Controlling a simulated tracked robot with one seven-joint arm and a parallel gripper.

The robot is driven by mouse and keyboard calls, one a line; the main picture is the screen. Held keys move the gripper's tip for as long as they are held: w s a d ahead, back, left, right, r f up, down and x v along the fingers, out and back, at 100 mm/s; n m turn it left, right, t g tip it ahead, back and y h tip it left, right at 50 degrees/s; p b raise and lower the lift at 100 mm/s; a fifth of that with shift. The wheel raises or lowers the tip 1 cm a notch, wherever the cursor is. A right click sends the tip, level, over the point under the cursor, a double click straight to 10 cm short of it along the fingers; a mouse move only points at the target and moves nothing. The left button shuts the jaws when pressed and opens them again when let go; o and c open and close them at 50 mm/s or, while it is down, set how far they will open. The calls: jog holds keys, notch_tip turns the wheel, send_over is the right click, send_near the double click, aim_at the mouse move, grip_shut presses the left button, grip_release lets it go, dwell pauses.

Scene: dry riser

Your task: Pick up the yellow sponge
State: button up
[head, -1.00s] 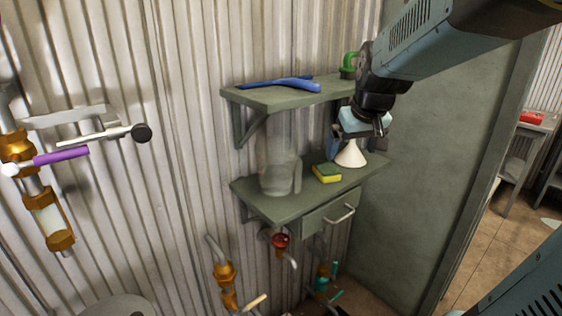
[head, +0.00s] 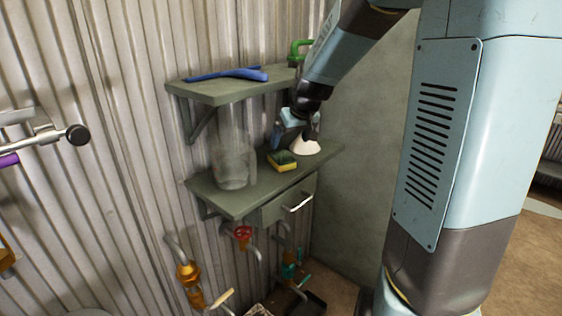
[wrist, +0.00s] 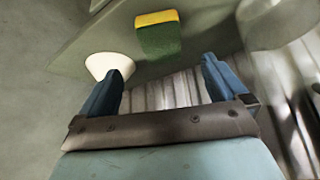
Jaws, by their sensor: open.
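The yellow sponge (head: 282,162) has a dark green top and lies on the lower shelf (head: 232,203), between a clear jug and a white cone. In the wrist view the sponge (wrist: 158,35) shows past the fingertips, roughly midway between them and apart from both. My gripper (head: 290,140) is just above and behind the sponge in the head view, its fingers partly hidden by my own arm. In the wrist view my gripper (wrist: 162,65) has its two blue fingers spread wide with nothing between them.
The white cone (head: 305,146) stands right of the sponge; it is close to one finger in the wrist view (wrist: 110,64). The clear jug (head: 232,165) stands left. The upper shelf (head: 220,93) overhangs behind, holding a blue tool (head: 228,75) and a green item (head: 300,47). Pipes and valves are below.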

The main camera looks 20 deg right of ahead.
aim_at(282, 156)
jog(key=shift+x, duration=2.5)
jog(key=x, duration=0.3)
jog(key=shift+w+a, duration=0.15)
jog(key=shift+w, duration=0.2)
jog(key=shift+w+f, duration=0.35)
jog(key=shift+f, duration=0.25)
jog(key=shift+c, duration=0.4)
jog(key=c, duration=1)
jog(key=shift+c, duration=0.6)
jog(key=shift+r, duration=0.1)
jog(key=shift+r, duration=0.25)
jog(key=s+d, duration=0.1)
jog(key=s, duration=0.7)
jog(key=s+d, duration=0.2)
jog(key=s, duration=0.7)
jog(key=shift+s+d+r, duration=0.25)
jog(key=shift+s+r, duration=0.1)
jog(key=shift+r, duration=0.1)
